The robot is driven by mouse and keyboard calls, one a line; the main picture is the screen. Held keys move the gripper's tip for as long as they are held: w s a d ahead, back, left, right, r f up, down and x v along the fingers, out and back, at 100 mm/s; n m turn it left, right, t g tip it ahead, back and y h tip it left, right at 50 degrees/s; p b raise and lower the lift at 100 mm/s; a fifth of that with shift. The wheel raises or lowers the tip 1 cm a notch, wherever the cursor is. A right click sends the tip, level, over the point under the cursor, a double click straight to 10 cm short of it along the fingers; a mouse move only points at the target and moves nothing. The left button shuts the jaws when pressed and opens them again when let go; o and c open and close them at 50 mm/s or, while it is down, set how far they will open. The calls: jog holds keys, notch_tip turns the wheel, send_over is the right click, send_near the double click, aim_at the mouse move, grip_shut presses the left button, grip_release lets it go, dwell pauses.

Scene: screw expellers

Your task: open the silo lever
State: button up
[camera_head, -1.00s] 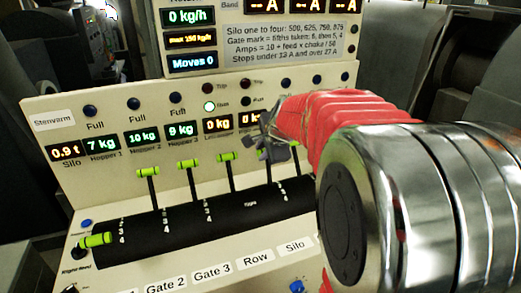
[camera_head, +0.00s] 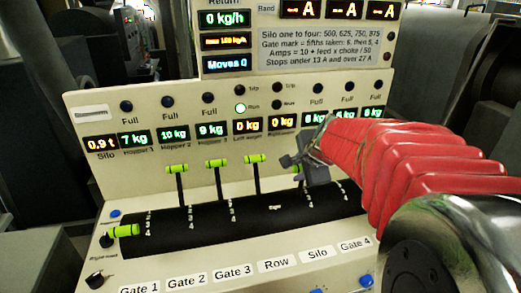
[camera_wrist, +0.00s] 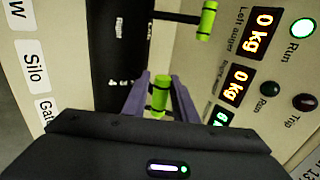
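The silo lever has a green handle, which shows partly in the head view (camera_head: 297,169) and more clearly in the wrist view (camera_wrist: 160,95). It appears to be the fifth lever from the left, in line with the Silo label (camera_head: 317,254). My gripper (camera_head: 303,157) is at this handle and hides part of it. In the wrist view, the grey-purple fingers of my gripper (camera_wrist: 160,85) stand on either side of the handle, with narrow gaps visible. The lever's shaft and lower end are mostly hidden.
The row lever (camera_head: 256,159) stands just left of my gripper, and two more upright levers are farther left. The gate 1 lever (camera_head: 123,231) is tilted down toward the front. The black curved lever housing (camera_head: 230,217) lies below. My arm covers the panel's right side.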

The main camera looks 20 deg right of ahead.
jog(key=o, duration=0.4)
jog(key=shift+w, duration=0.1)
jog(key=shift+r, duration=0.15)
jog(key=shift+r, duration=0.15)
jog(key=v, duration=1.3)
jog(key=shift+s, duration=0.35)
